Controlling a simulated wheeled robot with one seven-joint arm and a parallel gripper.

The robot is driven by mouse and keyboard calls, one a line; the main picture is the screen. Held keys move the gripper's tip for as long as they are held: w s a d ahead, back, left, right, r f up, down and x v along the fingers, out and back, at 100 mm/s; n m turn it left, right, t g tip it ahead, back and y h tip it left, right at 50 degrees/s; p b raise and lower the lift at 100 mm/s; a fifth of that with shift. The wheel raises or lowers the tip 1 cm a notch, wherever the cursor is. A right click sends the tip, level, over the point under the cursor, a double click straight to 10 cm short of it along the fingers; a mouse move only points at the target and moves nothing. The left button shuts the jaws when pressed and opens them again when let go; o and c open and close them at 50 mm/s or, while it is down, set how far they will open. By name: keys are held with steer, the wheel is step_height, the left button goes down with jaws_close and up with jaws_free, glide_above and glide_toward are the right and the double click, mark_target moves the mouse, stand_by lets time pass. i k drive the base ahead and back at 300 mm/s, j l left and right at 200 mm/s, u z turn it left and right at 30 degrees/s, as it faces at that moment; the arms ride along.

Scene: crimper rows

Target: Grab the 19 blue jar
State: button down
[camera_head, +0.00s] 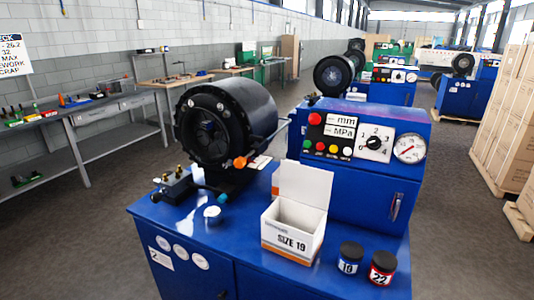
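The blue jar (348,258) labelled 19 has a dark lid. It stands upright on the blue machine top (170,222), near its front right part. A red jar (382,268) labelled 22, also with a dark lid, stands close to its right. My gripper is not in this view, so its state does not show.
An open white box (293,230) marked SIZE 19 stands left of the jars. The control panel (365,140) rises behind them. A black crimper head (225,125) and a small white round item (212,215) are further left. Stacked cartons (505,130) stand right across the floor.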

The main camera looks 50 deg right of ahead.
mark_target(352, 255)
steer(key=z, duration=1)
